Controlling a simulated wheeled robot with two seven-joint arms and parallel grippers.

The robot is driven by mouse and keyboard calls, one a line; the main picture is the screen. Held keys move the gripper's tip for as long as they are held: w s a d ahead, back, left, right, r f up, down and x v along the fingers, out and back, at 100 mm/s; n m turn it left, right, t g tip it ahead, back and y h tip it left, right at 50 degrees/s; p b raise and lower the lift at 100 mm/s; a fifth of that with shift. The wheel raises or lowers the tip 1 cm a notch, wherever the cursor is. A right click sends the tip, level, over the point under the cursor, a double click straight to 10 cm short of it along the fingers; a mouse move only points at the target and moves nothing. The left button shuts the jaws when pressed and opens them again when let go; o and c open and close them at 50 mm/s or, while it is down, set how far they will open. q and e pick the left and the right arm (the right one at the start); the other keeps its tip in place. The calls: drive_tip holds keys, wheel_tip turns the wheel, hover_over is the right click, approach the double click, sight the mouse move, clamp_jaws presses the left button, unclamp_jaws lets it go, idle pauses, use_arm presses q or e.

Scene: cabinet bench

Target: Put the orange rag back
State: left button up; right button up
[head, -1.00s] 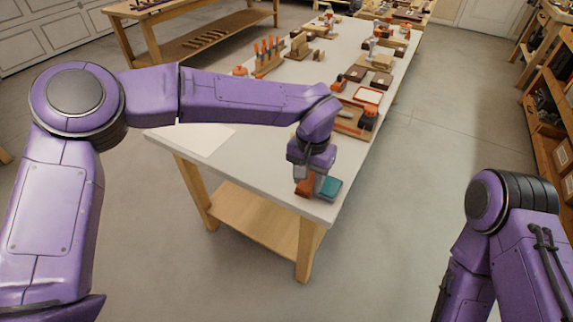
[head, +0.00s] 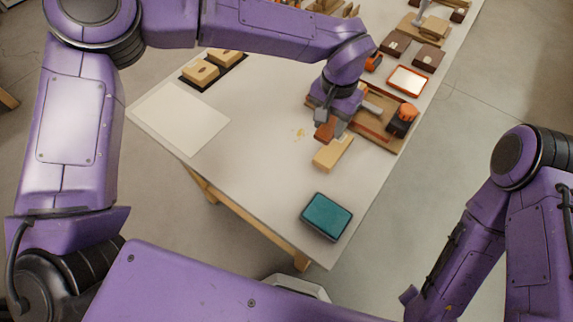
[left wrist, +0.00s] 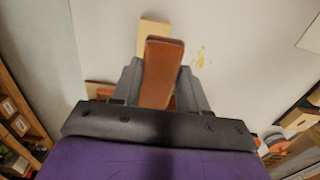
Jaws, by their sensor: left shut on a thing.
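The orange rag (head: 324,131) looks like a small folded brownish-orange piece. My left gripper (head: 334,131) is shut on it and holds it over the bench (head: 255,170), close to a light wooden block (head: 333,153). In the left wrist view the rag (left wrist: 162,68) stands between the two grey fingers and partly covers the wooden block (left wrist: 154,30). I cannot tell whether the rag touches the block. My right gripper is outside the views; only right arm links show.
A teal pad (head: 326,216) lies near the bench's front corner. A wooden tray (head: 372,128) with an orange-and-black tool (head: 403,120) is just behind the gripper. A white sheet (head: 180,118) lies at left. Yellow specks (head: 299,132) mark the bench. The front middle is clear.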

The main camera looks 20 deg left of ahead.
use_arm(q)
drive_tip(key=s+a+f+p, duration=0.1)
drive_tip(key=s+a+f, duration=0.15)
drive_tip(key=s, duration=0.25)
drive_tip(key=s+a+f, duration=0.1)
drive_tip(key=s+a, duration=0.3)
drive_tip(key=s, duration=0.1)
hover_over(279, 188)
drive_tip(key=w, duration=0.1)
drive_tip(key=f, duration=0.4)
drive_tip(key=shift+d+f, duration=0.35)
drive_tip(key=shift+f, duration=0.05)
drive_tip(key=f, duration=0.1)
drive_tip(key=s+f, duration=0.1)
drive_tip(key=f, duration=0.1)
drive_tip(key=shift+s+a+f, duration=0.2)
drive_tip(key=shift+s+a, duration=0.05)
drive_tip(key=shift+a, duration=0.1)
drive_tip(key=shift+f, duration=0.2)
drive_tip(key=shift+w+d, duration=0.1)
drive_tip(key=shift+w, duration=0.15)
drive_tip(key=o, duration=0.9)
drive_tip(key=shift+f, duration=0.1)
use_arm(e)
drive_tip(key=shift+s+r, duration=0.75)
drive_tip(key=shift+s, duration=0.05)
use_arm(q)
drive_tip(key=shift+o, duration=0.2)
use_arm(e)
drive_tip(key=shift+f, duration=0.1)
